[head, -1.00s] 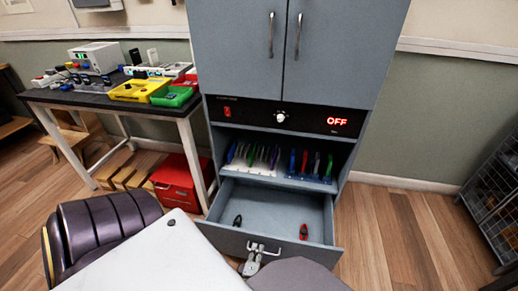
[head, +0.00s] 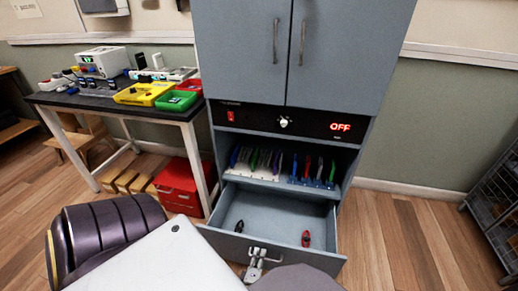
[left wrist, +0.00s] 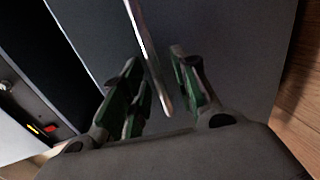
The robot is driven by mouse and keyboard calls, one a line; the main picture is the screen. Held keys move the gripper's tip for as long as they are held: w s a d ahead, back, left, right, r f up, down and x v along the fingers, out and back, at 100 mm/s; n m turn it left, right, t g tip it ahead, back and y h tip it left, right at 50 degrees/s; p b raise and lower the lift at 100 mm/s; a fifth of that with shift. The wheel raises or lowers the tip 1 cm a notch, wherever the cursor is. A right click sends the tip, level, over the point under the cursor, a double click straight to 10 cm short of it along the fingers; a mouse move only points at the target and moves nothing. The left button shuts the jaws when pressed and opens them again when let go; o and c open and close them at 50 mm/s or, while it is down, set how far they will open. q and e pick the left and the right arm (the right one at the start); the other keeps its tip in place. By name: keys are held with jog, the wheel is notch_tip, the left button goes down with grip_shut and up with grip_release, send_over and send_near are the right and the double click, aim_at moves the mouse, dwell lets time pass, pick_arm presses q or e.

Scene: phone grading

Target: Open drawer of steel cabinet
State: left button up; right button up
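The grey steel cabinet (head: 365,110) stands in the middle of the head view. Its bottom drawer (head: 270,212) is pulled out, showing a bare floor with a dark small item (head: 239,226) and a red one (head: 306,239). The drawer's metal handle (head: 262,253) is on its front. My left gripper (head: 254,268) is at this handle, mostly hidden by my arm. In the left wrist view its green-padded fingers (left wrist: 160,80) are apart, with the handle bar (left wrist: 148,50) between them and a gap beside the right finger. My right gripper is out of view.
Above the drawer, a shelf holds several upright coloured boards (head: 280,166); the panel display (head: 341,127) reads OFF. A dark-topped table (head: 75,101) with bins stands left, a red box (head: 178,186) below. A wire rack (head: 495,205) is far right. Floor between cabinet and rack is clear.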

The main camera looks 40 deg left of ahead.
pick_arm(q)
jog(key=v, duration=0.8)
jog(key=shift+s+d+f, duration=0.2)
jog(key=shift+s+d, duration=0.05)
jog(key=shift+d, duration=0.05)
dwell(0.3)
jog(key=shift+w+a+f, duration=0.1)
jog(key=shift+w, duration=0.05)
jog(key=x, duration=0.7)
jog(key=shift+w+a+r, duration=0.15)
jog(key=shift+a+r, duration=0.05)
jog(key=shift+r, duration=0.05)
dwell(0.4)
